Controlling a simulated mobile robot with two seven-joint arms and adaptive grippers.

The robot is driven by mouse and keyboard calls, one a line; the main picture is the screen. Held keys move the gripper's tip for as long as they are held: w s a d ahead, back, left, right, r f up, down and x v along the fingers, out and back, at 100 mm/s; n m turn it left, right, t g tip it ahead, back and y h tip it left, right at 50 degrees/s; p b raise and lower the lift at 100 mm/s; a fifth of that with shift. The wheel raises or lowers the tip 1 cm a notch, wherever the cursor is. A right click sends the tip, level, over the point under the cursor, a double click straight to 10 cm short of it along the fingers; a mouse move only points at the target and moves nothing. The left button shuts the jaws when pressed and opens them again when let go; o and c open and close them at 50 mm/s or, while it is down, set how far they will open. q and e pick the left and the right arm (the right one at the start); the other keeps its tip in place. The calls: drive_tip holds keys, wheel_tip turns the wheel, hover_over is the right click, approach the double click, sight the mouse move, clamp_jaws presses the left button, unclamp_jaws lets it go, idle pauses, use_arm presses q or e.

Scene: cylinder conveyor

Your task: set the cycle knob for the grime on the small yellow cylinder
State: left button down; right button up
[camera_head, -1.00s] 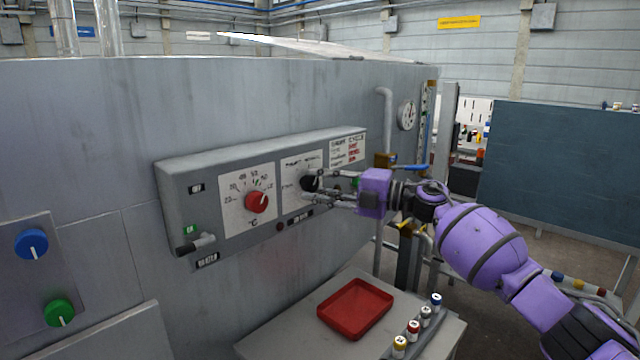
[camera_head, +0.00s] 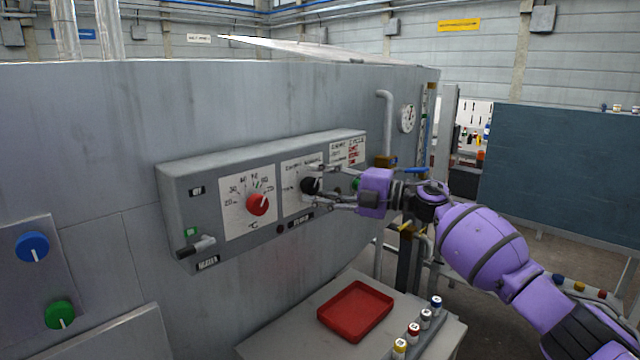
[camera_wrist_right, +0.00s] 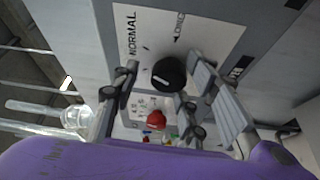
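The black cycle knob (camera_head: 310,186) is on the right dial plate of the grey control box. The right wrist view shows this knob (camera_wrist_right: 168,74) beside the words NORMAL and, partly hidden, LONG; I cannot tell its exact setting. My right gripper (camera_head: 318,188) is open, with its fingers on either side of the knob and apart from it. A small yellow-topped cylinder (camera_head: 399,349) stands at the near end of a row on the table; its grime is too small to make out. A placard (camera_head: 347,151) with red and black lines is too blurred to read. My left gripper is out of view.
A red temperature knob (camera_head: 258,204) and a lever (camera_head: 195,246) are on the same box. Below, a table (camera_head: 290,325) holds an empty red tray (camera_head: 356,310) and the row of small cylinders. Blue (camera_head: 32,246) and green (camera_head: 59,313) knobs are at the left.

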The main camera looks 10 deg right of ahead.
drive_tip(key=shift+f, duration=0.1)
drive_tip(key=shift+d, duration=0.1)
drive_tip(key=shift+s+d+f, duration=0.1)
drive_tip(key=shift+s+d, duration=0.15)
drive_tip(key=shift+d, duration=0.05)
drive_tip(key=v, duration=1.1)
